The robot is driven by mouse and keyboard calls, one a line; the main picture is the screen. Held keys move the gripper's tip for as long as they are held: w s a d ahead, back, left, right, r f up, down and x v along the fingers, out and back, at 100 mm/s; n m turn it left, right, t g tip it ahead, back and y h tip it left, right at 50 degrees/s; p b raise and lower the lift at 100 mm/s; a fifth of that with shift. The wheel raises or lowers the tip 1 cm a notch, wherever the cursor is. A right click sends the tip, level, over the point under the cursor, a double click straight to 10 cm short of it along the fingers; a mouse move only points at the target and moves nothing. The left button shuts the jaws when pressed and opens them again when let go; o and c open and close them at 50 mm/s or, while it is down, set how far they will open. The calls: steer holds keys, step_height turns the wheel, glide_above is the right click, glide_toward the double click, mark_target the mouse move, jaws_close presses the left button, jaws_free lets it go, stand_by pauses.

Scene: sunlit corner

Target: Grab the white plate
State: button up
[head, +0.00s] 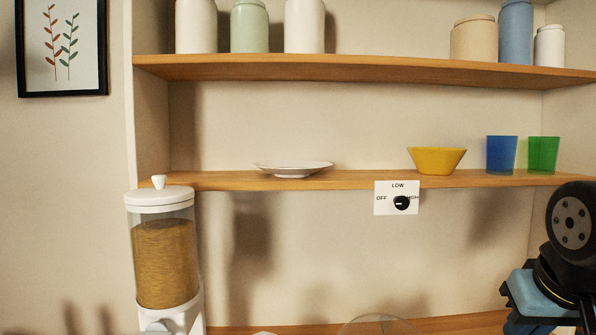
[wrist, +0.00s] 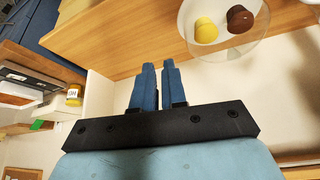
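The white plate (head: 293,169) lies flat on the middle wooden shelf in the head view, left of the yellow bowl. Nothing touches it. It does not show in the wrist view. My gripper (wrist: 159,64) shows in the wrist view as two blue fingers side by side with only a narrow gap between them and nothing held. In the head view only part of my arm shows at the lower right, well away from the plate; the fingers are out of that picture.
A yellow bowl (head: 436,160), blue cup (head: 502,154) and green cup (head: 543,153) share the plate's shelf (head: 230,181). A dial panel (head: 386,205) hangs at its edge. A grain dispenser (head: 164,255) stands lower left. A clear bowl (wrist: 256,45) holds yellow and brown items.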

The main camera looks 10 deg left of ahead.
steer(key=shift+w+d, duration=0.1)
steer(key=shift+w, duration=0.1)
steer(key=shift+r, duration=0.1)
